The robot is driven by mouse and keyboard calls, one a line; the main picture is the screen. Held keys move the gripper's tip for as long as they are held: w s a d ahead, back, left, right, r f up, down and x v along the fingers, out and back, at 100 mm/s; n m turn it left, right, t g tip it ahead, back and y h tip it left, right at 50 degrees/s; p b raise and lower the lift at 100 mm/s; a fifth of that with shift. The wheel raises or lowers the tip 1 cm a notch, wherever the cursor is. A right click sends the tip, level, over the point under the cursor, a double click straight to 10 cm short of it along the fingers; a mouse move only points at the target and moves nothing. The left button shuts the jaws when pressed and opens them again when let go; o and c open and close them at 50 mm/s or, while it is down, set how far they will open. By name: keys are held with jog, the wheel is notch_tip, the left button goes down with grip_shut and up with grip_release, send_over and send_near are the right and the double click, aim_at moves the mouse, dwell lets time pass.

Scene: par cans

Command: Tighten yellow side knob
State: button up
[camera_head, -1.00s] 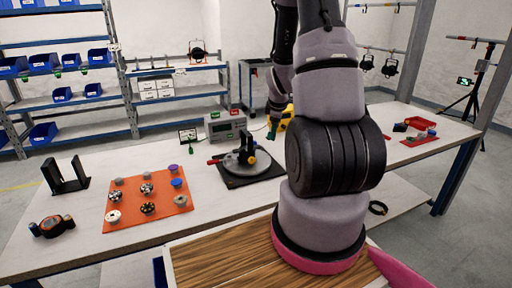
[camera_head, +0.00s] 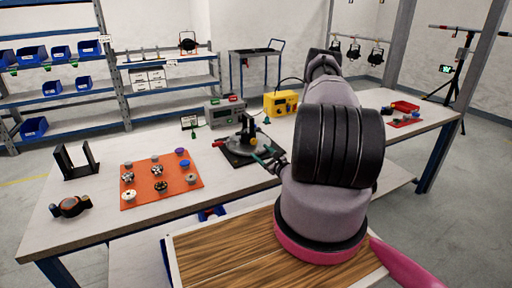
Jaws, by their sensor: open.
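The black fixture (camera_head: 248,127) stands upright on a grey round plate on a dark base mat (camera_head: 236,159), in the middle of the table. A red handle (camera_head: 220,143) sticks out at its left. My gripper (camera_head: 266,158) is low at the fixture's right front side, with its jaws open. It is small and partly hidden by my own arm. A teal strip shows at the jaws, and I cannot tell what it belongs to. Contact cannot be told.
An orange mat (camera_head: 196,192) with several knobs lies left of the fixture. A grey meter box (camera_head: 225,112) and a yellow box (camera_head: 281,104) stand behind it.

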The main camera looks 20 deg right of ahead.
aim_at(254, 142)
jog(key=shift+s+d+f+m+h, duration=0.15)
jog(key=shift+d+f+m+h, duration=0.1)
jog(key=shift+d+m+h, duration=0.2)
jog(key=shift+s+d+f+m+h, duration=0.15)
jog(key=shift+d+f+m+h, duration=0.1)
jog(key=shift+d+m+h, duration=0.15)
jog(key=shift+w+d+f+h, duration=0.1)
jog(key=shift+d+h, duration=0.15)
jog(key=w, duration=1)
jog(key=shift+w+a, duration=0.15)
jog(key=shift+w, duration=0.1)
grip_shut()
